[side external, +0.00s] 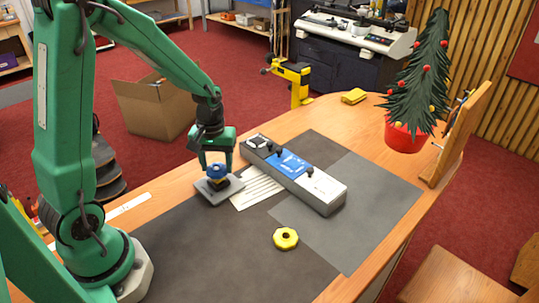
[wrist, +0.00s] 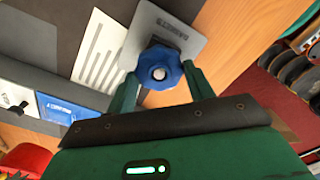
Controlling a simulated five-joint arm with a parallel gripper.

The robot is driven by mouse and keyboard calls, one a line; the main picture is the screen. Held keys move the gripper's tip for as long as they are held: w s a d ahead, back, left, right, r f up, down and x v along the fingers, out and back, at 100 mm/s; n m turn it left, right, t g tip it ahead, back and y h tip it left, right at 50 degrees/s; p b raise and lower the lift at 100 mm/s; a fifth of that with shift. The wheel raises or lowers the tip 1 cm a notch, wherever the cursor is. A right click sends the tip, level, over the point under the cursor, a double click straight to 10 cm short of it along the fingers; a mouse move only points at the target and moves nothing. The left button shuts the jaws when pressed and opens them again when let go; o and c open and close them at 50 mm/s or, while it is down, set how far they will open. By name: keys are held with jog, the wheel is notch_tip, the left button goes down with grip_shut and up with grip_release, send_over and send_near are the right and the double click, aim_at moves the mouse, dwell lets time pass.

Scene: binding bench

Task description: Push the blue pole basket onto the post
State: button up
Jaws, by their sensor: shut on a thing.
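The blue pole basket (side external: 217,171) is a small lobed ring held low over the grey base plate (side external: 226,194) of the post. It also shows in the wrist view (wrist: 150,59), where a pale round tip, apparently the post's (wrist: 159,74), shows in its middle. The basket appears to be around the post's top; how far down it sits I cannot tell. The rest of the post is mostly hidden. My gripper (side external: 217,166) points down from above, shut on the basket, with a finger at each side in the wrist view (wrist: 162,84).
A long grey box (side external: 320,187) with a blue panel and black knobs lies right of the plate, with a striped paper (side external: 258,190) between them. A small tree (side external: 418,75) stands at the far right.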

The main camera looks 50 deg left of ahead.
aim_at(217, 167)
jog(key=shift+f, duration=1)
dwell(1.6)
jog(key=o, duration=1.3)
jog(key=shift+o, duration=0.2)
jog(key=shift+r, duration=0.1)
jog(key=shift+r, duration=3.65)
jog(key=shift+r, duration=0.1)
jog(key=shift+r, duration=1.9)
